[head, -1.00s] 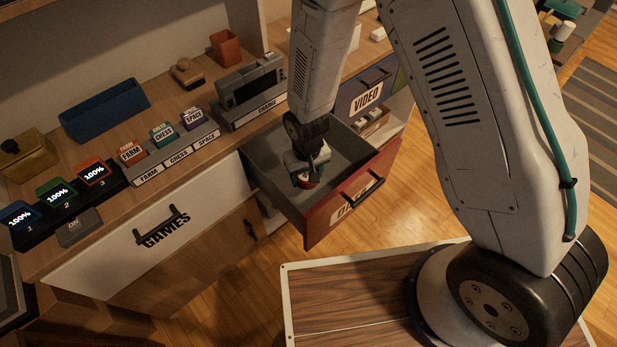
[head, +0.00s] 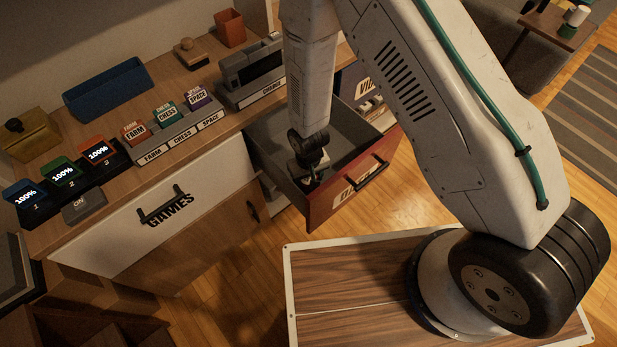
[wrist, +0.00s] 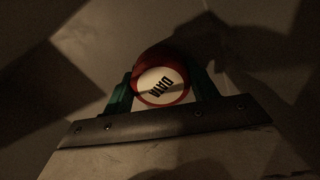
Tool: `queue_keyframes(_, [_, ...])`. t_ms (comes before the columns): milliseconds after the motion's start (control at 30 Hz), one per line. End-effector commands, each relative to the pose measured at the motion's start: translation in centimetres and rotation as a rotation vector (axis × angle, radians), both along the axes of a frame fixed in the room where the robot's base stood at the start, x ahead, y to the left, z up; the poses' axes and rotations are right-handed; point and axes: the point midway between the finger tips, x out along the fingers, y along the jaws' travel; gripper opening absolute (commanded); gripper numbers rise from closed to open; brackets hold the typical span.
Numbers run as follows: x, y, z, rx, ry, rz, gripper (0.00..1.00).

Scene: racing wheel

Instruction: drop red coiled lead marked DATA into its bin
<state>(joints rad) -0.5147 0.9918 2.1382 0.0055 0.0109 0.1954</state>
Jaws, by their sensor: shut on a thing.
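The red coiled lead (wrist: 148,60) shows in the wrist view as a round red thing with a white disc reading DATA. My gripper (wrist: 162,88) has its green fingers on either side of it, shut on it. In the head view my gripper (head: 314,178) points down inside an open grey drawer with a red front (head: 345,187). The drawer's label begins with D; the rest is hidden by the handle. The lead is hardly visible in the head view, and I cannot tell whether it touches the drawer floor.
A white GAMES drawer front (head: 130,220) is closed to the left. A VIDEO drawer (head: 362,85) stands behind, partly hidden by my arm. The counter holds a blue tray (head: 108,88), several labelled cartridges and a CHARGE unit (head: 252,75). The red drawer's walls surround my gripper closely.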

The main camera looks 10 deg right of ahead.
Motion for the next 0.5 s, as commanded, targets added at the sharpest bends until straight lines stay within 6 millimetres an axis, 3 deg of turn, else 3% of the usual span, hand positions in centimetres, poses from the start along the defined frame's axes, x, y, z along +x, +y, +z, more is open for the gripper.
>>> queue_keyframes(133, [-0.03,-0.02,-0.29,0.000,0.001,0.000,0.34])
queue_keyframes(167, [-0.03,-0.02,-0.33,0.000,0.001,0.000,0.61])
queue_keyframes(233, [-0.03,-0.02,-0.29,0.000,0.001,0.000,0.80])
queue_keyframes(500, [-0.02,-0.02,-0.23,0.000,0.000,0.000,0.80])
